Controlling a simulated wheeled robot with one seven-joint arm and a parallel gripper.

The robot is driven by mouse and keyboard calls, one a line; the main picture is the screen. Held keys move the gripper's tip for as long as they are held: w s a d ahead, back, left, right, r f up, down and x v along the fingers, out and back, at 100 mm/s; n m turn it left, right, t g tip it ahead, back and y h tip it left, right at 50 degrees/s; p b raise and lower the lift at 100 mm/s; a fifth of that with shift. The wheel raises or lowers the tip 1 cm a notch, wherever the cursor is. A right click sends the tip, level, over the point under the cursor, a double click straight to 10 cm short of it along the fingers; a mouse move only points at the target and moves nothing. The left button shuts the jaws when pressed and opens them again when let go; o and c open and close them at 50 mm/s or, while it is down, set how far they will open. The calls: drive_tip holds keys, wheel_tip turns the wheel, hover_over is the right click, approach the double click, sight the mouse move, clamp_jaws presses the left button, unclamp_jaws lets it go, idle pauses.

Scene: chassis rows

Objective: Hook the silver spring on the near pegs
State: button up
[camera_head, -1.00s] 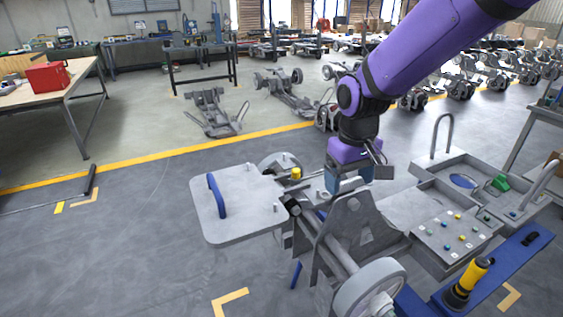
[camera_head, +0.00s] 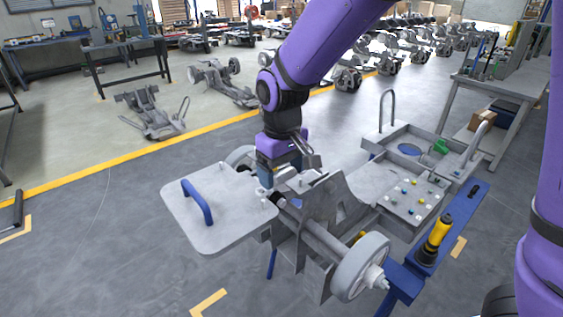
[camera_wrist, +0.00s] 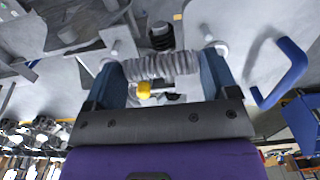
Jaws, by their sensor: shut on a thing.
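The silver spring (camera_wrist: 160,66) lies crosswise between the two blue fingers of my gripper (camera_wrist: 163,76) in the wrist view. My gripper is shut on it. In the head view my gripper (camera_head: 267,178) is low over the chassis, beside the grey plate; the spring cannot be made out there. Two pale pegs show just past the fingertips in the wrist view, a left peg (camera_wrist: 117,44) and a right peg (camera_wrist: 214,44). I cannot tell whether the spring's ends touch them. A dark spring (camera_wrist: 160,36) stands between the pegs, beyond the silver spring.
A grey plate (camera_head: 222,226) with a blue handle (camera_head: 197,202) lies left of my gripper. An upright grey bracket (camera_head: 330,203) and a wheel (camera_head: 361,268) stand at right. A yellow-capped part (camera_wrist: 144,89) is close under my gripper. A parts tray (camera_head: 410,196) lies further right.

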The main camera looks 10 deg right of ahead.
sight(283, 182)
drive_tip(key=shift+f, duration=0.3)
drive_tip(key=shift+s+d+f, duration=0.1)
drive_tip(key=shift+f, duration=1.8)
idle(1.0)
drive_tip(key=o, duration=0.8)
drive_tip(key=shift+r, duration=0.1)
drive_tip(key=shift+r, duration=0.3)
wheel_tip(283, 182, up, 10)
drive_tip(key=shift+r, duration=0.1)
